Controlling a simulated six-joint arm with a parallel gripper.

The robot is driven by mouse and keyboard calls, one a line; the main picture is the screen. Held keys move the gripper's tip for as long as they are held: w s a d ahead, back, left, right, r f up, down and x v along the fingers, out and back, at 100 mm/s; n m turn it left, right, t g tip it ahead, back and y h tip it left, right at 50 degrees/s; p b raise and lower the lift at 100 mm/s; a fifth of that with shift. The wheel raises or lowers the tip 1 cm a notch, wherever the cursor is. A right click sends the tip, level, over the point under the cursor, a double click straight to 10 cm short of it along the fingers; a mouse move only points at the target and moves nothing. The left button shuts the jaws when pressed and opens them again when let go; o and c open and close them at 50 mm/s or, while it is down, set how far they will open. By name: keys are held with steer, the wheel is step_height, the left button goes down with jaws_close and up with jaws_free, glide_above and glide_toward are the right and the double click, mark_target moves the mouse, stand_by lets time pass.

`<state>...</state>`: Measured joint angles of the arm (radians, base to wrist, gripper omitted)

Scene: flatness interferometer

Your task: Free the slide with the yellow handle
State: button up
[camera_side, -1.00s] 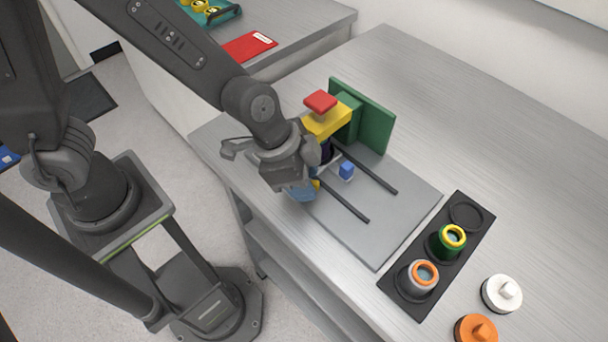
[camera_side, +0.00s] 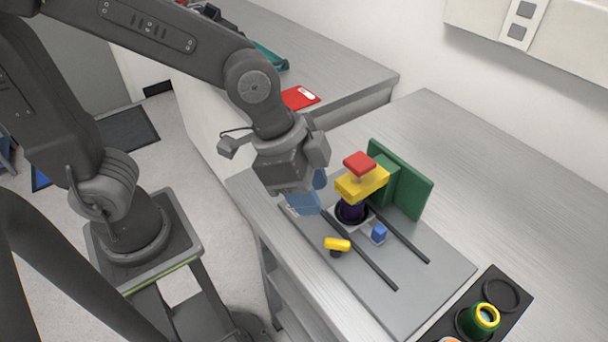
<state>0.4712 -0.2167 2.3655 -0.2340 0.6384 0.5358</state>
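The yellow handle (camera_side: 337,244) sits on a short dark stem at the left rail (camera_side: 362,252) of a grey baseplate (camera_side: 425,285). Between the two dark rails is a light slide plate (camera_side: 366,226) with a blue block (camera_side: 379,233) on it. A dark purple cylinder in a black ring (camera_side: 351,213) stands there, under a yellow block (camera_side: 362,184) with a red knob (camera_side: 359,163) on top. My gripper (camera_side: 311,193) is above and left of the yellow handle, clear of it. Its two blue fingers look apart, with nothing seen between them.
A green upright bracket (camera_side: 412,192) stands behind the yellow block. A black holder (camera_side: 513,281) with a green, yellow-rimmed part (camera_side: 481,319) is at lower right. A red item (camera_side: 300,97) lies on the back bench. The bench right of the bracket is clear.

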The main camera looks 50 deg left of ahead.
steer(key=shift+v, duration=1.1)
